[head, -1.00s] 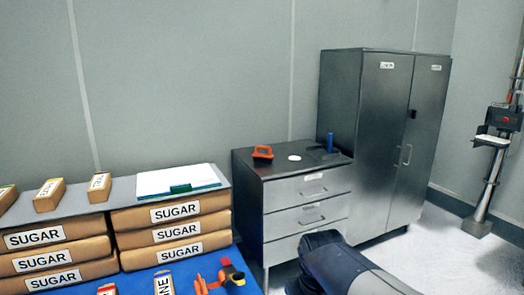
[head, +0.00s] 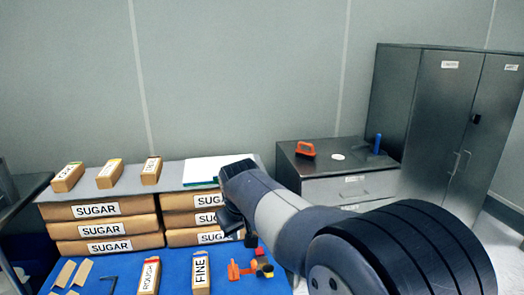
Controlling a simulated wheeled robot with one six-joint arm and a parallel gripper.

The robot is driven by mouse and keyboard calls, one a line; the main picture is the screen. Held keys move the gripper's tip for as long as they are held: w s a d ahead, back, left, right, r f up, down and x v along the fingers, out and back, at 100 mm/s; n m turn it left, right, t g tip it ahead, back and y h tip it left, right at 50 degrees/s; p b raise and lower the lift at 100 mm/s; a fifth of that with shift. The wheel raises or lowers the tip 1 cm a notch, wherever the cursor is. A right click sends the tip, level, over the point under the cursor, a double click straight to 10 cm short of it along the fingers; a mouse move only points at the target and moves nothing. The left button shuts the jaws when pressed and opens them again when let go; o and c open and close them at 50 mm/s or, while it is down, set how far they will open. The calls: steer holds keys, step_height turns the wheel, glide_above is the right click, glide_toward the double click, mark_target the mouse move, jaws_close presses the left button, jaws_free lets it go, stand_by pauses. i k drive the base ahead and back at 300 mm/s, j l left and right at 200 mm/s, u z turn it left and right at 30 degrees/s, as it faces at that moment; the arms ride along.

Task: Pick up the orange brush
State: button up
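The orange brush (head: 306,149), a block with a raised handle, sits on top of the low drawer cabinet (head: 348,189), near its left back edge. My arm reaches in from the lower right across the view. My gripper (head: 246,236) is a small dark shape at the arm's far end, above the blue table. It is well left of the brush and below it in the picture, not touching it. The arm hides most of the gripper, so its fingers cannot be made out.
A white disc (head: 337,157) and a blue-handled tool (head: 376,144) lie right of the brush. A tall cabinet (head: 440,115) stands to the right. The blue table (head: 125,270) holds sugar sacks (head: 100,229), small packs and an orange-and-black tool (head: 240,270).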

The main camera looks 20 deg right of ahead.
mark_target(310, 156)
steer(key=i+l+u, duration=0.15)
steer(key=l, duration=0.25)
steer(key=i+l+u, duration=0.15)
steer(key=l, duration=0.3)
steer(key=i+l+u, duration=0.15)
steer(key=l, duration=0.3)
steer(key=i+l+u, duration=0.15)
steer(key=l, duration=0.3)
steer(key=i+l+u, duration=0.1)
steer(key=l, duration=0.4)
steer(key=i+l+u, duration=0.15)
steer(key=l, duration=0.35)
steer(key=i+l, duration=0.1)
steer(key=l, duration=0.4)
steer(key=i+l, duration=0.1)
steer(key=l, duration=0.4)
steer(key=i+l, duration=0.15)
steer(key=l, duration=0.35)
steer(key=i+l, duration=0.1)
steer(key=l, duration=0.4)
